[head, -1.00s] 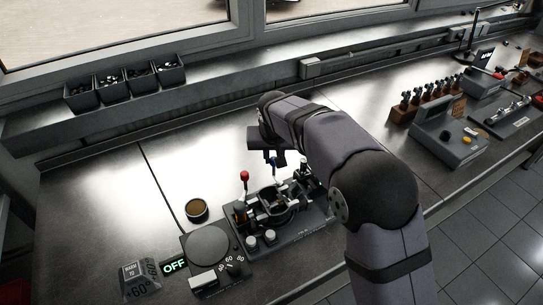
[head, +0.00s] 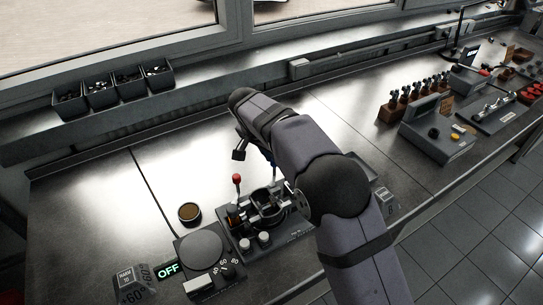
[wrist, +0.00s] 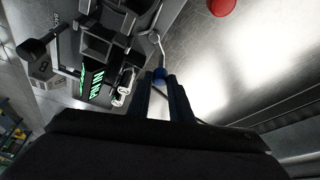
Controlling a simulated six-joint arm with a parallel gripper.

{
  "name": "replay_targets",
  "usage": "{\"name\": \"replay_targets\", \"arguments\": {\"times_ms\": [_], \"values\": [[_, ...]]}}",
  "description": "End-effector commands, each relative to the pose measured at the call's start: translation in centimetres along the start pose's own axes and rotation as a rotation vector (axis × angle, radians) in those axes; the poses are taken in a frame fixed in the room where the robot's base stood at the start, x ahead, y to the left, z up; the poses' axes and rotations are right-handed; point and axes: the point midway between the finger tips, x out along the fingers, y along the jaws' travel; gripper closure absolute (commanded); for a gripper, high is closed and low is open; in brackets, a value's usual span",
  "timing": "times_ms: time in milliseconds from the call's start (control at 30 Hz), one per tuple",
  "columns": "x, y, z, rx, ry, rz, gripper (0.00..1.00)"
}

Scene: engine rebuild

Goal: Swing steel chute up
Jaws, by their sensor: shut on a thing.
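In the wrist view my gripper (wrist: 160,92) is shut on a blue ball knob (wrist: 159,73) at the end of a thin bent steel rod (wrist: 156,45). The rod runs toward a dark bench fixture; I cannot tell which part is the steel chute. In the head view the fixture (head: 266,208) has a round ring-like holder and a red-knobbed lever (head: 237,180). My arm hides most of the gripper and the fixture's right side there.
A round plate unit (head: 201,245) with an "OFF" sign and a small brown-filled cup (head: 189,212) stand left of the fixture. Dark bins (head: 101,93) sit on the back ledge. A grey console (head: 437,131) stands right. The bench behind the fixture is clear.

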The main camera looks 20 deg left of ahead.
Motion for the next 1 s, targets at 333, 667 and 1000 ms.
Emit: {"name": "replay_targets", "arguments": {"times_ms": [333,667,1000], "values": [[-0.02,0.03,-0.01,0.016,-0.001,0.006,1.0],[-0.01,0.04,-0.02,0.015,-0.001,0.006,0.63],[-0.74,-0.05,-0.03,0.015,0.001,0.003,0.63]]}}
